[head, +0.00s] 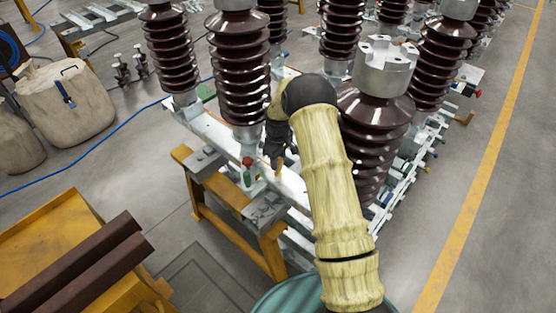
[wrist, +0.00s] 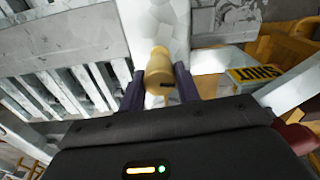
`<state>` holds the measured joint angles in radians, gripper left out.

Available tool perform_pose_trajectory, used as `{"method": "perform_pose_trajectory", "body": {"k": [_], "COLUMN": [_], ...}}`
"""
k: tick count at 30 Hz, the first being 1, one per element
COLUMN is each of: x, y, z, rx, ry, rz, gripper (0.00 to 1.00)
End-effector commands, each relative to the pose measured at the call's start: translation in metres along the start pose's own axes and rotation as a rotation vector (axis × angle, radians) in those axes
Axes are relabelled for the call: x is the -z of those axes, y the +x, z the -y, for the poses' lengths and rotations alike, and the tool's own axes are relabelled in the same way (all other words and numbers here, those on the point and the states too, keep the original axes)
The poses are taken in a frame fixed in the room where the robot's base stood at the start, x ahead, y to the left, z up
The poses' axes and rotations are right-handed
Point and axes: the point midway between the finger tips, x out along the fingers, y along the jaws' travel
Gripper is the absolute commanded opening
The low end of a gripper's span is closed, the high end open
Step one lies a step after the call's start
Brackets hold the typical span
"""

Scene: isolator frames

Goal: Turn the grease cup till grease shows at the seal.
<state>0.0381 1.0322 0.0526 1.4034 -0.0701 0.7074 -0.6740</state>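The brass-coloured grease cup (wrist: 158,72) sits in the middle of the wrist view, against a white metal part (wrist: 158,22). It has a small dark mark near its lower end. The dark fingers of my gripper (wrist: 160,84) stand on either side of it, very close. I cannot tell whether they touch it. In the head view my gripper (head: 278,150) is low beside the white beam, with a small brass-coloured piece (head: 277,165) at its tips. I see no grease, and I cannot make out the seal.
Dark ribbed insulator columns (head: 240,75) stand close around my arm. A yellow-orange trestle (head: 232,208) supports the white beam, which carries a small green and red item (head: 247,172). A yellow plate reading SHUT (wrist: 254,77) is at right in the wrist view. Open floor lies left.

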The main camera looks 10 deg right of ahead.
Motion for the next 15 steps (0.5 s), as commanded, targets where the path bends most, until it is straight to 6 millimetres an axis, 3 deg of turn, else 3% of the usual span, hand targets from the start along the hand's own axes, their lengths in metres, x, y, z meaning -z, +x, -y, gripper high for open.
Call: {"method": "perform_pose_trajectory", "body": {"k": [15], "x": [0.0003], "y": [-0.0003], "z": [0.0001], "rx": [0.000], "ry": [0.108], "rz": [0.000], "gripper": [0.10]}}
